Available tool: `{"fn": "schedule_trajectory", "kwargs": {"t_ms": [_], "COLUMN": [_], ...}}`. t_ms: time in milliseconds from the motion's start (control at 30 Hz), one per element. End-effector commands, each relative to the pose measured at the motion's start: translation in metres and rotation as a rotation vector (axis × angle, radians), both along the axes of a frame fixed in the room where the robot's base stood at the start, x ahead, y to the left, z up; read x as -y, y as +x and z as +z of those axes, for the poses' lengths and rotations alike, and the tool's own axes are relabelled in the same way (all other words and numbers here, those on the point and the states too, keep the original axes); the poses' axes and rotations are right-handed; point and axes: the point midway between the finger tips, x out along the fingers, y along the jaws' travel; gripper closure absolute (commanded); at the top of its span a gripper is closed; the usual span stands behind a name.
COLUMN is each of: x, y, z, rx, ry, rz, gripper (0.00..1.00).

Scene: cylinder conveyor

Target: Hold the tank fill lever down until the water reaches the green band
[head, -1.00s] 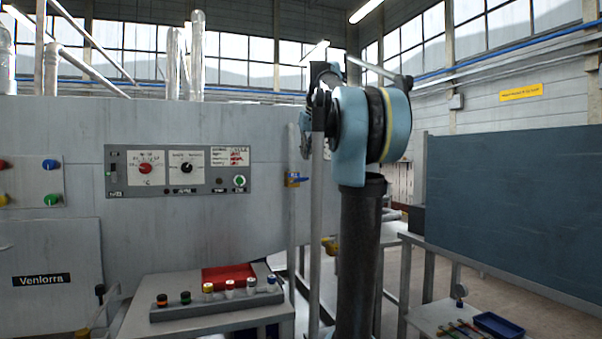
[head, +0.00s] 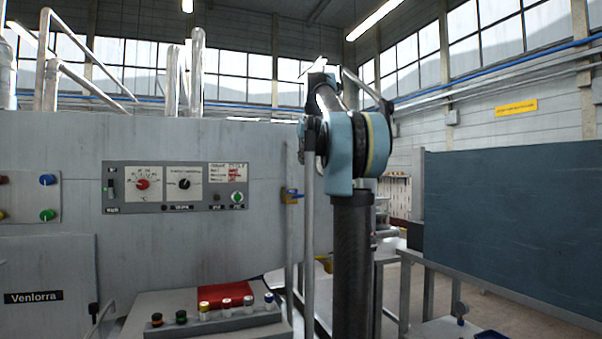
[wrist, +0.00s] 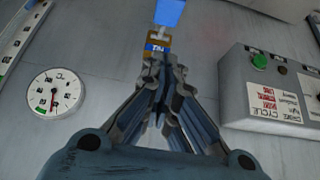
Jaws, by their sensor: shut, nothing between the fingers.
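The fill lever (wrist: 170,14) is a blue bar at the top of the wrist view, on a brass valve body (wrist: 158,38). A small blue label (wrist: 157,48) reading FILL sits beside it. The lever also shows in the head view (head: 295,195), left of my arm, sticking out to the right. My gripper (wrist: 164,66) is shut and empty, its tips close to the label; whether they touch anything is unclear. In the head view it is hidden. A pale graduated strip (wrist: 18,38) with a green mark stands at the upper left; I cannot make out a water level.
A round dial gauge (wrist: 55,94) is on the grey wall left of my gripper. A control panel (wrist: 270,90) juts out at right. In the head view, a bench (head: 135,325) with several cylinders stands below the panel (head: 176,187). A dark partition (head: 510,220) stands at right.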

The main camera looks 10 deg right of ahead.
Motion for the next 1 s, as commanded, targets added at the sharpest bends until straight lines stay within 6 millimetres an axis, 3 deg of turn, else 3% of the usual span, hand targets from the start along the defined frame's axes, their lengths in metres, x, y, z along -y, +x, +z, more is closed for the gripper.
{"fn": "schedule_trajectory", "kwargs": {"t_ms": [533,800,1000], "x": [-0.01,-0.008,-0.008], "y": [0.049,0.04,0.039], "z": [-0.078,-0.107,-0.114], "rx": [0.0,0.0,0.0], "ry": [0.0,0.0,0.0], "rz": [0.001,0.0,0.0], "gripper": [1.0,1.0,1.0]}}
